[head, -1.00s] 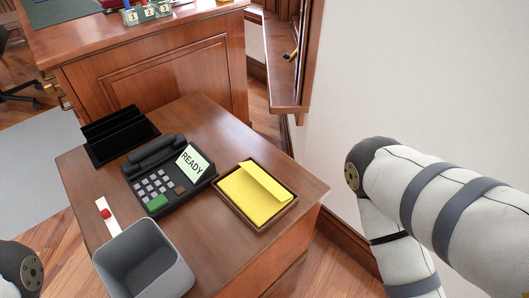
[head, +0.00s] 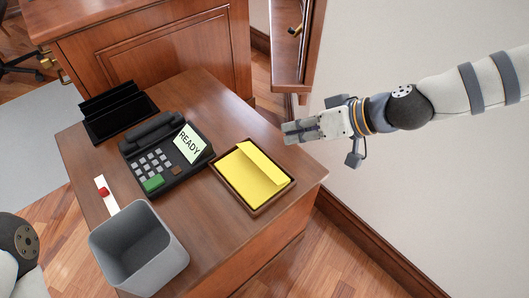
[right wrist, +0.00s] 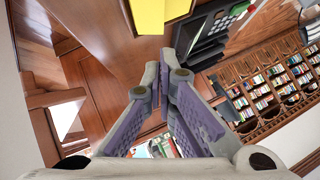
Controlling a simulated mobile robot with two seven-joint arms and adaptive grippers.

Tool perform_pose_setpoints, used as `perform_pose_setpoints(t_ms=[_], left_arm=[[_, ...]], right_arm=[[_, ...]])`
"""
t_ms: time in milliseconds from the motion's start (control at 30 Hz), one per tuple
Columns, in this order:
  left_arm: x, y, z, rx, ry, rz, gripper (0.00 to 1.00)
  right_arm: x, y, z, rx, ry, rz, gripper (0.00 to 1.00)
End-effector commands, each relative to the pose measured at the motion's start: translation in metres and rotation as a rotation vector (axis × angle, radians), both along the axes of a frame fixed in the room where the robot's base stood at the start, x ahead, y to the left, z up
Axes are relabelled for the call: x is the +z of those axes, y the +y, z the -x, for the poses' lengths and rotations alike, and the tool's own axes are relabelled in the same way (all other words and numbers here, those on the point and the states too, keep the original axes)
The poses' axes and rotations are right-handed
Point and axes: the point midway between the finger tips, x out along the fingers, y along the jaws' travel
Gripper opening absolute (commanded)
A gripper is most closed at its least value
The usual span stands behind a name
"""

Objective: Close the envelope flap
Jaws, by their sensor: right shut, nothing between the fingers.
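The yellow envelope (head: 248,180) lies in a brown tray (head: 228,188) on the small wooden desk. Its flap (head: 266,162) stands up along the upper right side, tilted and not flat on the body. My right gripper (head: 286,132) is shut and empty, to the upper right of the envelope and apart from it in the picture. In the right wrist view its fingertips (right wrist: 160,62) come together, with part of the yellow envelope (right wrist: 146,14) at the top edge. My left gripper is out of view.
A dark telephone (head: 165,158) with a READY sign stands left of the tray. A black rack (head: 116,115), a white strip with a red part (head: 103,192) and a grey bin (head: 138,250) are farther left. A larger desk (head: 150,50) and a wooden frame (head: 293,70) stand behind.

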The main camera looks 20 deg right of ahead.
Motion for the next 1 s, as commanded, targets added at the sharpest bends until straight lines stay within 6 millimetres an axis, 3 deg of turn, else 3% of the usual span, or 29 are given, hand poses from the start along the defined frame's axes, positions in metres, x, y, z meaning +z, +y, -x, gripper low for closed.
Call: perform_pose_setpoints(t_ms=[33, 300, 500, 1000], left_arm=[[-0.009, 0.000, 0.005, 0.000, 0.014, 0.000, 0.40], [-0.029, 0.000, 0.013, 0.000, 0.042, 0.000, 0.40], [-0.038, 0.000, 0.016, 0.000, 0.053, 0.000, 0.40], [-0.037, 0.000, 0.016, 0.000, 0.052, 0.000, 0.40]], right_arm=[[-0.017, 0.006, -0.004, 0.002, 0.011, 0.002, 0.00], [-0.052, 0.038, -0.037, 0.001, 0.010, 0.000, 0.00], [-0.077, 0.050, -0.034, -0.001, 0.008, -0.002, 0.00], [-0.081, 0.054, -0.033, 0.000, 0.001, 0.010, 0.00]])
